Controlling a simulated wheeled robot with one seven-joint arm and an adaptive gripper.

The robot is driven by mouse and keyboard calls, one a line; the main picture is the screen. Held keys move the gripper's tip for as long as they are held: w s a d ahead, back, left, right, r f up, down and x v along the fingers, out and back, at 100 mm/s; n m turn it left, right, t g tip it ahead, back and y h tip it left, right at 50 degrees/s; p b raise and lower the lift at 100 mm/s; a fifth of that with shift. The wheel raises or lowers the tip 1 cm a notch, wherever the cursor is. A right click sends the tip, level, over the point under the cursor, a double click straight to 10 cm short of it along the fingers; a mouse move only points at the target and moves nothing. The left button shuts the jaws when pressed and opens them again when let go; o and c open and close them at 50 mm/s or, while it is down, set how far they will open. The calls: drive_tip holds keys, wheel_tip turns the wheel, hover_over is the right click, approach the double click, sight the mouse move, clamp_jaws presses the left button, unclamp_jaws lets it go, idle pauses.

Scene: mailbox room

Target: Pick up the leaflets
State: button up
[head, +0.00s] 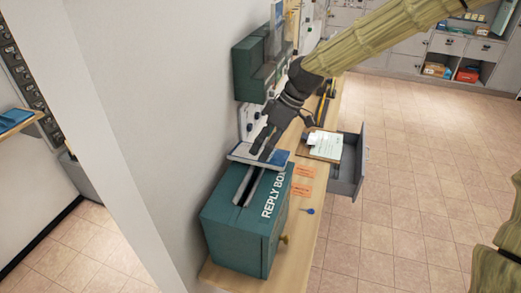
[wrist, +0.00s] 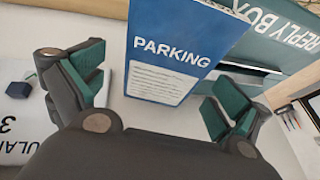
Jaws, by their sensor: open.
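A blue leaflet marked PARKING (wrist: 178,28), with a white text panel, lies between my fingers in the wrist view; I cannot tell whether several are stacked. In the head view, blue and pale leaflets (head: 274,157) show at the back end of the green reply box top, partly hidden by my gripper. My gripper (head: 262,142) points down at them from above. In the wrist view my gripper (wrist: 155,88) is open, with a gap between each teal finger pad and the leaflet. I see nothing held.
The green reply box (head: 232,222) stands on the wooden counter (head: 308,238) against the wall. Orange cards (head: 302,190) and a small blue item (head: 309,211) lie beside it. An open grey drawer (head: 349,170) juts out at right. The floor there is clear.

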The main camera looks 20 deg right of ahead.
drive_tip(key=shift+s+a+f, duration=0.2)
drive_tip(key=shift+s+a, duration=0.25)
drive_tip(key=shift+s, duration=0.25)
drive_tip(key=shift+w+a+f, duration=0.15)
drive_tip(key=shift+w+f, duration=0.6)
drive_tip(key=shift+w, duration=0.1)
drive_tip(key=shift+s, duration=0.15)
drive_tip(key=shift+s+r, duration=0.25)
drive_tip(key=shift+s, duration=0.05)
drive_tip(key=shift+c, duration=1.2)
drive_tip(key=shift+s, duration=0.15)
drive_tip(key=c, duration=0.3)
drive_tip(key=shift+f, duration=0.1)
drive_tip(key=c, duration=0.5)
drive_tip(key=shift+o, duration=0.2)
